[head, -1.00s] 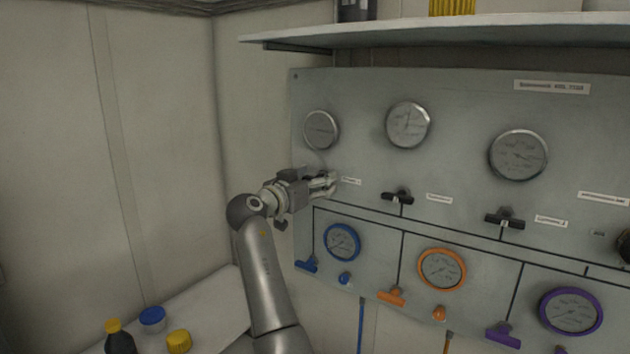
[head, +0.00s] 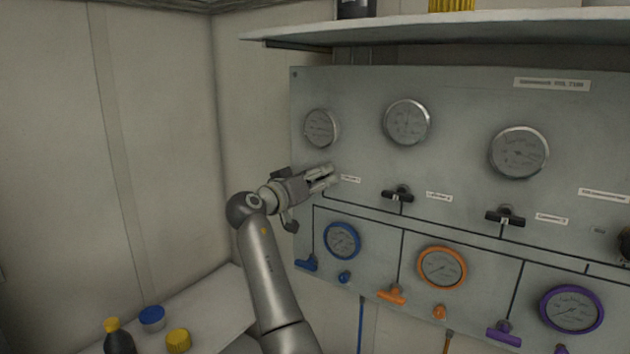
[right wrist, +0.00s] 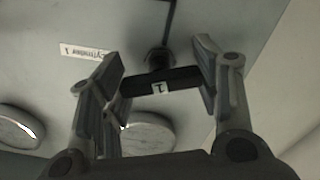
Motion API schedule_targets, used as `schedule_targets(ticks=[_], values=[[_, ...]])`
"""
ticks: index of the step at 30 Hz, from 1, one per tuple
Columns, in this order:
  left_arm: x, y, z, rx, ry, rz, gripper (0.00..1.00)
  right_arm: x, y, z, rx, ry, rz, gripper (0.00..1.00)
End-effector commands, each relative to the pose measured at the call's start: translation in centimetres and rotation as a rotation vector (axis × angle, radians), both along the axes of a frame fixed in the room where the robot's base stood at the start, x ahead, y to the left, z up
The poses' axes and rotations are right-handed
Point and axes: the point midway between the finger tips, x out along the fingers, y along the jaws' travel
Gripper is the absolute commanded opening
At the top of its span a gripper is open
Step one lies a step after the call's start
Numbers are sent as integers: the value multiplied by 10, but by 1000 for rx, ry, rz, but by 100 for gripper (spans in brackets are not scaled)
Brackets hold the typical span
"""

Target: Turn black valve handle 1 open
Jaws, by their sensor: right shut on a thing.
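Black valve handle 1 (right wrist: 150,82) is a dark T-bar with a white tag marked 1, on a stem at the panel. In the right wrist view my right gripper (right wrist: 162,60) has one finger at each end of the bar, closed on it. In the head view the right gripper (head: 331,176) is at the panel's left side, below the leftmost grey gauge (head: 322,128), and hides handle 1. A white label reading Cylinder 1 (right wrist: 84,52) appears upside down beside the handle in the right wrist view. My left gripper is not in view.
Two more black handles (head: 398,194) (head: 505,216) sit to the right on the panel (head: 450,95). Below are blue (head: 306,264), orange (head: 391,296) and purple (head: 504,334) handles with gauges. A shelf (head: 440,33) overhangs the panel. Bottles and jars stand at lower left.

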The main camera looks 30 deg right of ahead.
Motion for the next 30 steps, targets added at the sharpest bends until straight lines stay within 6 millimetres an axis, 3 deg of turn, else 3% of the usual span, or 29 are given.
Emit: schedule_targets(ticks=[30], values=[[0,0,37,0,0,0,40,1,1,5,-345,813,3,33]])
